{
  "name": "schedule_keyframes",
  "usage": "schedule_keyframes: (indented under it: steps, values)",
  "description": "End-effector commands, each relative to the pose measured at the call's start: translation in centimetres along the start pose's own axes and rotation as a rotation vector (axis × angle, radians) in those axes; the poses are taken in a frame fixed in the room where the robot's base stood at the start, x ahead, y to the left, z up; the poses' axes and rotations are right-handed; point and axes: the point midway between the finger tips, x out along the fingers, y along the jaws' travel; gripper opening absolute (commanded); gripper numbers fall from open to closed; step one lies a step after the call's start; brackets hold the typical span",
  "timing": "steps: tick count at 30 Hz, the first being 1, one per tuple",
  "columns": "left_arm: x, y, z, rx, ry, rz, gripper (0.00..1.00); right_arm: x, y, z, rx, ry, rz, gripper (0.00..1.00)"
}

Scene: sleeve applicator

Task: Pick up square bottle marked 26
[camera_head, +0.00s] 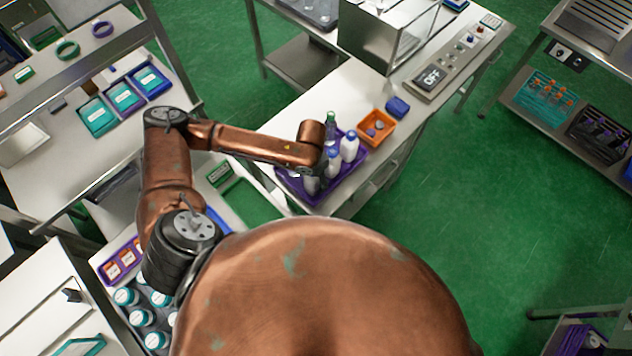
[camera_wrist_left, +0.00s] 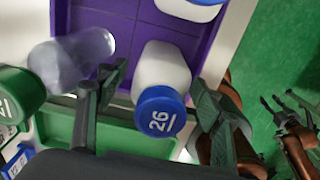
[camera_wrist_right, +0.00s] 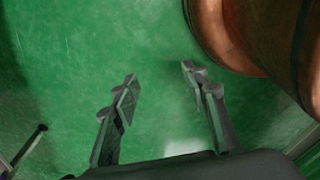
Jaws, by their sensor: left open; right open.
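The bottle marked 26 (camera_wrist_left: 163,72) has a white body and a blue cap with "26" on it. In the left wrist view it stands in a purple tray (camera_wrist_left: 120,22), between the fingers of my left gripper (camera_wrist_left: 155,105). The gripper is open, with a gap visible on the left side of the bottle. In the head view the purple tray (camera_head: 289,184) holds several bottles, partly hidden by my left arm; I cannot tell there which is 26. My right gripper (camera_wrist_right: 160,92) is open and empty above the green floor.
A clear bottle (camera_wrist_left: 85,55) with a green cap is left of bottle 26, and another blue-capped white bottle (camera_wrist_left: 190,8) is beyond it. An orange bin (camera_head: 376,128) and a blue box (camera_head: 398,107) stand beside the tray. A green tray (camera_wrist_left: 110,132) lies near the purple one.

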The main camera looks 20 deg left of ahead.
Motion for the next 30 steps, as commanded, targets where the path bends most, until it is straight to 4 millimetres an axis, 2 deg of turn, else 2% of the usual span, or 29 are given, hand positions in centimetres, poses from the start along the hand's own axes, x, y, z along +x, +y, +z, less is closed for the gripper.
schedule_keyframes:
  steps: [3,11,27,30]
  values:
    - [0.0,0.0,0.0,0.0,0.0,0.0,0.59,0.0,-0.4,0.3,0.002,-0.004,-0.004,0.41]
    - [0.0,0.0,0.1,0.001,0.0,0.0,0.42,0.0,-0.7,1.3,0.005,-0.016,-0.007,0.41]
    - [0.0,-0.1,0.1,0.001,0.0,0.0,0.05,-0.1,0.1,1.3,0.002,-0.016,0.001,0.41]
    - [-0.1,-0.1,0.1,0.001,-0.002,0.0,0.05,-0.1,0.1,1.2,0.001,-0.016,0.001,0.41]
